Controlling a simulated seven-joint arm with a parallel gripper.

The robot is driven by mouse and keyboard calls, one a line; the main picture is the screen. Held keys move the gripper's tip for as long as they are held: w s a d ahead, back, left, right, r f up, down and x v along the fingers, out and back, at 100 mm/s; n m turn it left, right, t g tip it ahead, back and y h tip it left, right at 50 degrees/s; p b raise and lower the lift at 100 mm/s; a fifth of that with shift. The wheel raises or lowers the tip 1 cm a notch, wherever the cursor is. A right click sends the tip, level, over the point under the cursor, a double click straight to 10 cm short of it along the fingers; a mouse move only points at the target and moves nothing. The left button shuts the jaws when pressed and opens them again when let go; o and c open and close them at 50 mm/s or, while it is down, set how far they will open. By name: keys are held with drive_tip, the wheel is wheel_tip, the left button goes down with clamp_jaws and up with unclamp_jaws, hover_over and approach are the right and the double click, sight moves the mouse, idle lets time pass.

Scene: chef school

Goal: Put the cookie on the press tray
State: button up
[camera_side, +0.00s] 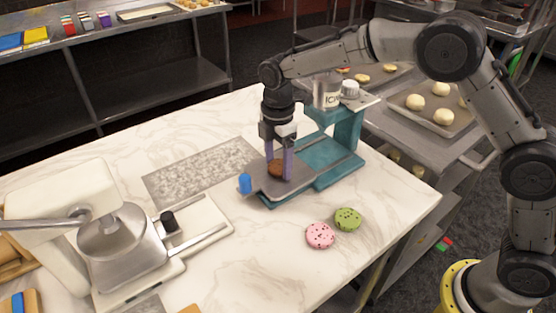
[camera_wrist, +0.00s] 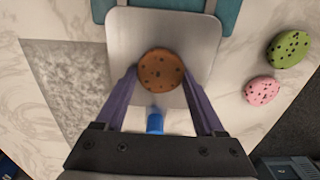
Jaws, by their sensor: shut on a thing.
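My gripper (camera_side: 279,164) has its two purple fingers on either side of a brown chocolate-chip cookie (camera_side: 276,168), over the grey press tray (camera_side: 261,182). In the wrist view my gripper (camera_wrist: 161,76) is shut on the cookie (camera_wrist: 161,70), with the tray (camera_wrist: 205,45) filling the space below it. The cookie looks flat and level, low over the tray. I cannot tell whether it touches the tray. A blue handle (camera_side: 245,183) stands at the tray's front edge, and it also shows in the wrist view (camera_wrist: 155,122).
A pink cookie (camera_side: 320,235) and a green cookie (camera_side: 348,219) lie on the marble counter right of the press. The teal press (camera_side: 345,140) stands behind the tray. A textured grey mat (camera_side: 198,170) lies left of it. A white mixer (camera_side: 75,220) stands at front left.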

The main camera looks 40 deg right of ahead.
sight(278, 166)
drive_tip(key=o, duration=1.3)
wheel_tip(278, 166, up, 11)
drive_tip(key=s+d+r+m+t, duration=0.1)
drive_tip(key=s+d+r+m, duration=0.3)
drive_tip(key=s+d+r, duration=0.15)
drive_tip(key=s+d+r+m+t, duration=0.1)
drive_tip(key=s+d+m+t, duration=0.2)
drive_tip(key=s, duration=0.5)
drive_tip(key=s+d+r+m, duration=0.1)
drive_tip(key=s+d+m, duration=0.35)
drive_tip(key=s, duration=0.45)
drive_tip(key=shift+s+d+f+m+t, duration=0.25)
drive_tip(key=shift+s+f+m, duration=0.8)
drive_tip(key=shift+s, duration=0.45)
drive_tip(key=shift+s+d+f+m+t, duration=0.3)
drive_tip(key=shift+s+f+m, duration=0.7)
drive_tip(key=shift+s, duration=0.55)
drive_tip(key=shift+s+d+f+m+t, duration=0.25)
drive_tip(key=shift+s+f+m, duration=0.65)
drive_tip(key=shift+s+m, duration=0.45)
